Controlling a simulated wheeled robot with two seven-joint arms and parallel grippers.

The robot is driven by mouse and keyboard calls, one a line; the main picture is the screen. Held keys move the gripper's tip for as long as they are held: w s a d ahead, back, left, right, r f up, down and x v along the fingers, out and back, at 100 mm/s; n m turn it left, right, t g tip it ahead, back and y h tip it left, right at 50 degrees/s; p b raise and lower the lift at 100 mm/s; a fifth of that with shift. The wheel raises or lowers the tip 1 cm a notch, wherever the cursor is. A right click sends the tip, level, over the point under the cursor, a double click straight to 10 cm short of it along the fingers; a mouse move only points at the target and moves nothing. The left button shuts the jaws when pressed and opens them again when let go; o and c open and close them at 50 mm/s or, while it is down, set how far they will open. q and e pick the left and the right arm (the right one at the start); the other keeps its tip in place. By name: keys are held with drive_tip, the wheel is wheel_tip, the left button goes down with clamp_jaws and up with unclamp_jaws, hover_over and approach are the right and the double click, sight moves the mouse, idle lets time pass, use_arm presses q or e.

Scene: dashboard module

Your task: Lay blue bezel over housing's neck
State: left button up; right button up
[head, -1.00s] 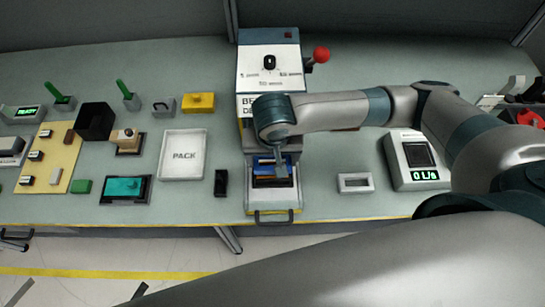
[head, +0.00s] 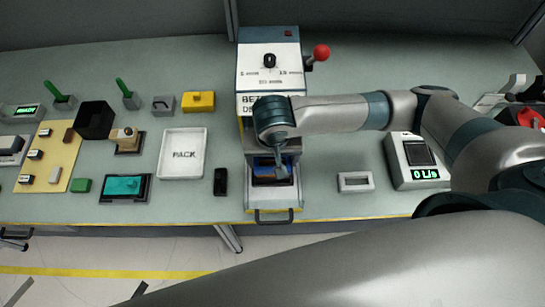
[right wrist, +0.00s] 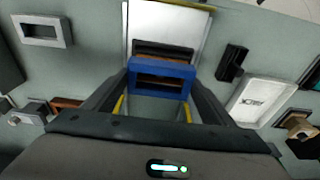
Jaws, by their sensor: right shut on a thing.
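The blue bezel (right wrist: 158,68) is a rectangular frame with an open window. In the right wrist view it sits between the fingertips of my right gripper (right wrist: 160,80), which is shut on it. A dark, brownish part that looks like the housing (right wrist: 165,48) lies just beyond the bezel on the press's pale tray. Its neck cannot be made out. In the head view my right gripper (head: 281,166) is low over the tray, with blue (head: 290,158) showing around it. Whether the bezel touches the housing is unclear. My left gripper is out of view.
The press (head: 270,65) with a red-knobbed lever stands right behind the tray. A black block (head: 221,181) and the PACK tray (head: 182,155) are on the left. A white frame (head: 355,181) and a scale (head: 415,160) are on the right.

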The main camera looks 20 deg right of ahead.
drive_tip(key=shift+f, duration=0.75)
drive_tip(key=o, duration=1.1)
drive_tip(key=shift+r, duration=0.1)
drive_tip(key=shift+s+r+b, duration=0.1)
drive_tip(key=shift+r+b, duration=0.25)
drive_tip(key=shift+r, duration=0.15)
wheel_tip(320, 180, up, 16)
drive_tip(key=s, duration=0.2)
drive_tip(key=shift+s+a+b, duration=0.2)
drive_tip(key=shift+a+b, duration=0.15)
